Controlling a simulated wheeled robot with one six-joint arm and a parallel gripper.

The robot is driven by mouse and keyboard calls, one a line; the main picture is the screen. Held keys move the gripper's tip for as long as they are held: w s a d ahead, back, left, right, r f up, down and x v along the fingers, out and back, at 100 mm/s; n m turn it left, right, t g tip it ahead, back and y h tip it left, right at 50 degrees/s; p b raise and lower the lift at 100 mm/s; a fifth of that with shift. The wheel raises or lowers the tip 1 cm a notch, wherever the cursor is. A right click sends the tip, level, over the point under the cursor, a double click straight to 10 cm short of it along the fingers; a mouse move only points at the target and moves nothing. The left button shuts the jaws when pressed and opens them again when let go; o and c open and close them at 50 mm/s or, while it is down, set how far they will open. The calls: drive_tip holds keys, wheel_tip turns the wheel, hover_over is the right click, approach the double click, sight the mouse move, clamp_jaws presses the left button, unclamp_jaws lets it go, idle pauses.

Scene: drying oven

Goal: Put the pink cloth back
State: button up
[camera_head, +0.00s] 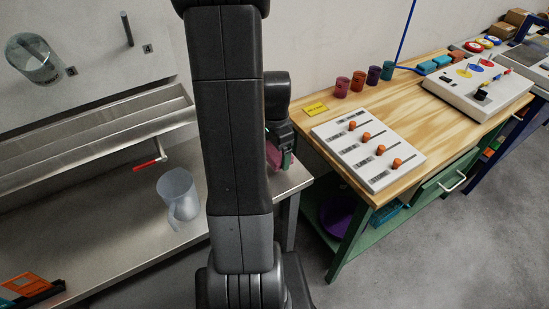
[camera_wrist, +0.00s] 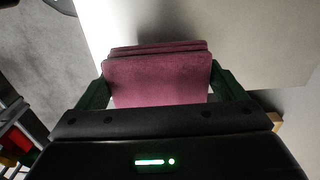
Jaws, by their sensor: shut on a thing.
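The pink cloth (camera_wrist: 157,82) is a folded, flat-faced dark pink bundle in the wrist view. My gripper (camera_wrist: 160,85) is shut on it, with a green finger on each side of the cloth. In the head view the gripper (camera_head: 284,152) is partly hidden behind my arm, and a small part of the pink cloth (camera_head: 272,151) shows there. It is near the right end of the metal counter (camera_head: 225,226). I cannot tell whether the cloth touches the surface below.
A translucent jug (camera_head: 178,198) stands on the metal counter, left of my arm. A red-handled lever (camera_head: 147,164) sticks out behind it. The wooden bench (camera_head: 425,117) on the right holds a white slider panel (camera_head: 368,150) and several coloured cups (camera_head: 358,81).

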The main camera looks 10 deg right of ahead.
sight(275, 149)
drive_tip(key=shift+f, duration=1.95)
drive_tip(key=shift+f, duration=0.25)
drive_tip(key=o, duration=0.7)
drive_tip(key=shift+r, duration=0.1)
drive_tip(key=shift+o, duration=0.2)
drive_tip(key=shift+r, duration=0.1)
wheel_tip(275, 149, up, 12)
drive_tip(key=shift+r, duration=0.1)
